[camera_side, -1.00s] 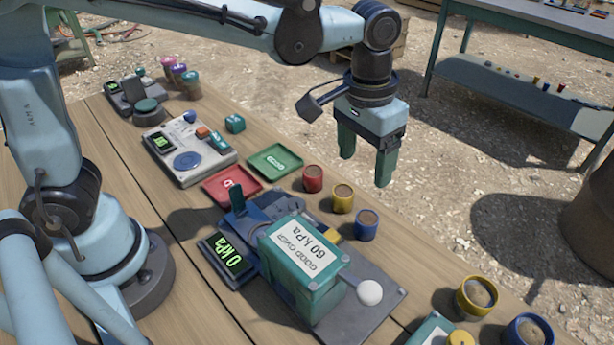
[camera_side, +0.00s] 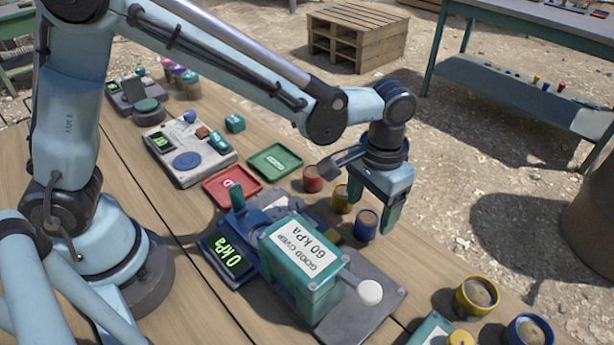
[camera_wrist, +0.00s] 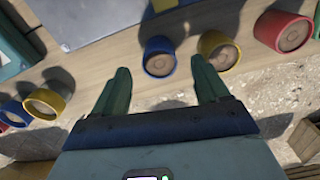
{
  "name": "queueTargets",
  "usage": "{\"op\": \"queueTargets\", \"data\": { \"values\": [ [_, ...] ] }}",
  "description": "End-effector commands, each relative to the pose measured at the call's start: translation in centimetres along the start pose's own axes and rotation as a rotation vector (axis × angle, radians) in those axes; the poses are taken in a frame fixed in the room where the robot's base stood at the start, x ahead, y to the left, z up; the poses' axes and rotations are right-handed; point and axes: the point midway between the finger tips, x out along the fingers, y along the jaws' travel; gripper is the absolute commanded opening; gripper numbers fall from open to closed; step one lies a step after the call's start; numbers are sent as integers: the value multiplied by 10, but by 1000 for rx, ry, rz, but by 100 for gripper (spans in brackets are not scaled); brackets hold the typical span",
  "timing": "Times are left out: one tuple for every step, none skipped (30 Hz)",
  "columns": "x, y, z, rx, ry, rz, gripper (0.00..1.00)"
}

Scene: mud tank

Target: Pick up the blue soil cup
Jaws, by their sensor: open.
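The blue soil cup (camera_side: 366,225), filled with brown soil, stands upright on the wooden table at the end of a row of three cups. My gripper (camera_side: 371,214) is open, with green fingers pointing down close above and around this cup in the side view. In the wrist view the blue cup (camera_wrist: 159,58) lies just beyond the fingertips, centred in the gap between them. Whether the fingers touch it cannot be told. Another blue cup (camera_side: 528,331) stands at the front right edge, apart from my gripper.
A yellow cup (camera_side: 341,199) stands close beside the blue one, with a red cup (camera_side: 312,179) beyond. A green press box (camera_side: 300,272) on a grey plate (camera_side: 372,303) stands nearby. Another yellow cup (camera_side: 477,296) is at front right. Red (camera_side: 231,187) and green (camera_side: 275,161) trays lie behind.

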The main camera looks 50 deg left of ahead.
Motion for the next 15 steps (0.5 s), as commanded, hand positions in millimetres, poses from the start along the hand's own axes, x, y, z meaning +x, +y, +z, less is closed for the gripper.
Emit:
{"op": "queueTargets", "data": {
  "values": [
    [8, 0, 0, 0, 0, 0, 74],
    [12, 0, 0, 0, 0, 0, 74],
    [18, 0, 0, 0, 0, 0, 74],
    [22, 0, 0, 0, 0, 0, 74],
    [26, 0, 0, 0, 0, 0, 74],
    [31, 0, 0, 0, 0, 0, 74],
    [34, 0, 0, 0, 0, 0, 74],
    [36, 0, 0, 0, 0, 0, 74],
    [39, 0, 0, 1, 0, 0, 74],
    [41, 0, 0, 1, 0, 0, 74],
    [42, 0, 0, 1, 0, 0, 74],
    [42, 0, 0, 1, 0, 0, 74],
    [42, 0, 0, 1, 0, 0, 74],
    [42, 0, 0, 1, 0, 0, 74],
    [42, 0, 0, 1, 0, 0, 74]
  ]
}}
